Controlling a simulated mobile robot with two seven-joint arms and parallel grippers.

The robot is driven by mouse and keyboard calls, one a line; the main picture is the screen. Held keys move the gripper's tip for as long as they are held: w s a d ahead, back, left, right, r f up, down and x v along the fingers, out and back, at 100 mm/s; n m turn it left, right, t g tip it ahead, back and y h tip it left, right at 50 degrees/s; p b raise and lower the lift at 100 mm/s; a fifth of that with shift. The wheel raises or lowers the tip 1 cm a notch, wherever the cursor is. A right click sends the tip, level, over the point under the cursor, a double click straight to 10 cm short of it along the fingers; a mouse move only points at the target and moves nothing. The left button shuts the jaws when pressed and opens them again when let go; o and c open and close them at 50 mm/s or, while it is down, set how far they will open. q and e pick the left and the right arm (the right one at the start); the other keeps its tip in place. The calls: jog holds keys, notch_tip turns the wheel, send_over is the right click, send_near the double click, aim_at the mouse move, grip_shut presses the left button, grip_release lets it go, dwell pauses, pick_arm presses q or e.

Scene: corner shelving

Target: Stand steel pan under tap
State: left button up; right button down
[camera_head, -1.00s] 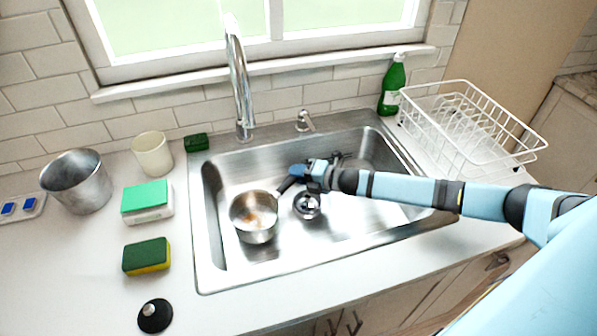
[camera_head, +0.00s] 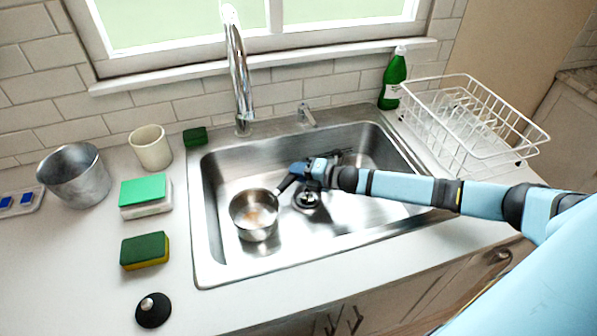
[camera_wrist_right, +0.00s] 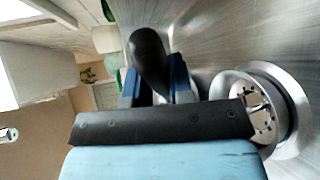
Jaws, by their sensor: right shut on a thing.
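The steel pan (camera_head: 255,216) is in the left part of the sink, upright, with a brownish patch on its inside bottom. Its dark handle (camera_head: 287,183) points up and right to my right gripper (camera_head: 299,170), which is shut on it. In the right wrist view the black handle (camera_wrist_right: 149,60) sits between the blue fingers of my right gripper (camera_wrist_right: 158,88). The chrome tap (camera_head: 240,75) stands behind the sink, its spout rising above the back rim. I cannot tell whether the pan touches the sink floor. My left gripper is not in view.
The sink (camera_head: 210,262) has a drain (camera_head: 307,197) right of the pan. A sponge (camera_head: 145,251), black lid (camera_head: 153,310), boxed sponge (camera_head: 145,196), cup (camera_head: 151,148) and metal bucket (camera_head: 75,177) stand left. A soap bottle (camera_head: 394,78) and white dish rack (camera_head: 470,120) are right.

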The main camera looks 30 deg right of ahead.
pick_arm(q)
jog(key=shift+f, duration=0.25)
pick_arm(e)
jog(key=shift+f, duration=0.35)
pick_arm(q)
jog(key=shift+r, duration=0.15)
pick_arm(e)
jog(key=c, duration=0.9)
grip_release()
jog(key=shift+s+d, duration=0.1)
